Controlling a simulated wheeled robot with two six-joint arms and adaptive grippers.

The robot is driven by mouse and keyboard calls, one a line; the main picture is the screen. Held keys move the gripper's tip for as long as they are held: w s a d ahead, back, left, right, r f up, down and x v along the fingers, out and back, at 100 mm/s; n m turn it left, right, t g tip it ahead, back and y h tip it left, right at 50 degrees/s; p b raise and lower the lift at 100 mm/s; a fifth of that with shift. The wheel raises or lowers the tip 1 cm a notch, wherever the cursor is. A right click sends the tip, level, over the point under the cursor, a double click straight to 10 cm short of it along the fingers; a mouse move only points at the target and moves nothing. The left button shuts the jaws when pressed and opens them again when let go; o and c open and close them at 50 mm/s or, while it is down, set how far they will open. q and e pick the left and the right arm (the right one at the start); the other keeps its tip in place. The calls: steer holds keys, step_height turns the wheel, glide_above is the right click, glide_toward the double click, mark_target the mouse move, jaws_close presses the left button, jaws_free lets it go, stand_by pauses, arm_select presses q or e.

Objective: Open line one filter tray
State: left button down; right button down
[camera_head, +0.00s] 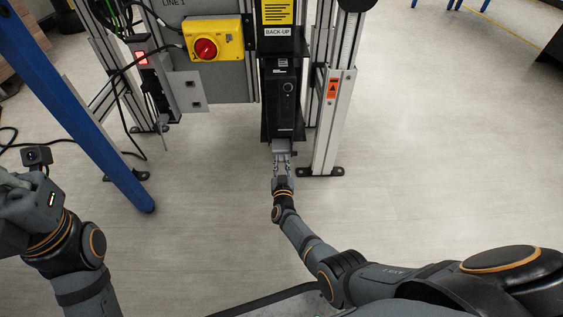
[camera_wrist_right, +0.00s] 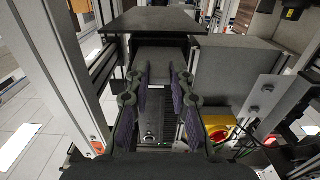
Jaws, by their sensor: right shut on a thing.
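A tall black unit (camera_head: 284,98) with a small round knob hangs on the metal frame, beside the grey panel marked LINE 1 (camera_head: 215,75). A grey block (camera_head: 281,146) shows at its lower end; I take it for the filter tray's front or handle. My right gripper (camera_head: 282,163) is shut on this block. In the right wrist view the block (camera_wrist_right: 164,62) sits between the two finger ends of my right gripper (camera_wrist_right: 162,76). How far the tray is out cannot be told. My left gripper (camera_head: 28,200) is at the left edge, its fingers not clear.
A yellow box with a red rotary switch (camera_head: 205,47) is on the panel. A BACK-UP label (camera_head: 278,31) is above the black unit. An aluminium post (camera_head: 334,120) stands close to the right of it. A blue beam (camera_head: 85,115) crosses at left. The floor at right is clear.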

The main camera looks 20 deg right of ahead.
steer(key=c, duration=1.4)
jaws_free()
steer(key=shift+c, duration=0.2)
steer(key=shift+r, duration=0.1)
step_height(320, 180, up, 10)
